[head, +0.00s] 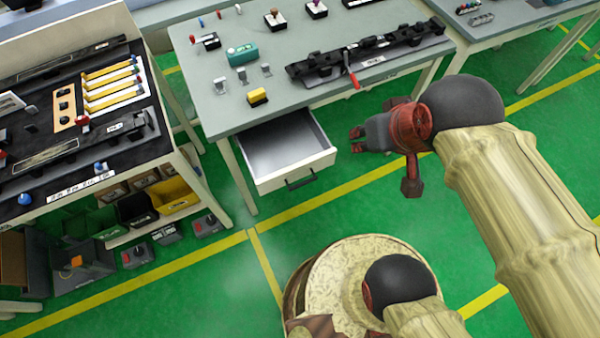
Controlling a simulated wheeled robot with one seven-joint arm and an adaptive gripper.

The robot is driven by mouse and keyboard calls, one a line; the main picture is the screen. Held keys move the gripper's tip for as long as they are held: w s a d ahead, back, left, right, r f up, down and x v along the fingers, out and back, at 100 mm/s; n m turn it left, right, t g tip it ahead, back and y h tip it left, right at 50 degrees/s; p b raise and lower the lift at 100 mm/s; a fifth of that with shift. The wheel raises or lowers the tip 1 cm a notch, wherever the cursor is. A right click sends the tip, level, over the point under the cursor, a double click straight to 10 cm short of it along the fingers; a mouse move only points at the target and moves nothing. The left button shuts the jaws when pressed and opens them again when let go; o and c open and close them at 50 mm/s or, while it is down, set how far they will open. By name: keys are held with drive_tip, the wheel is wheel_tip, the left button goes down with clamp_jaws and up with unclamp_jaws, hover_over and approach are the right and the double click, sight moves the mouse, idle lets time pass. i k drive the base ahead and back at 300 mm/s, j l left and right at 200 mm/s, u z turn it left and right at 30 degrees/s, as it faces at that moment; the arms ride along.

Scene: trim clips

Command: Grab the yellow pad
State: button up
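The yellow pad (257,97) is a small yellow block with a dark lower edge. It sits near the front edge of the grey table (225,118), above the open drawer. My gripper (356,140) is in the air to the right of the drawer, off the table's front edge and apart from the pad. Its red fingers point left. They are small in view, with a gap seeming to show between them, and nothing is seen held.
The open white drawer (318,160) is empty and juts out below the table. A long black trim part (370,55) with a red-handled tool lies right of the pad. Small metal clips (242,75) and a teal box (243,52) stand behind it. A cluttered black bench (40,200) is at left.

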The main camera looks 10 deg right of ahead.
sight(258, 96)
drive_tip(key=i+j, duration=0.1)
drive_tip(key=j, duration=0.95)
drive_tip(key=j+z, duration=1.2)
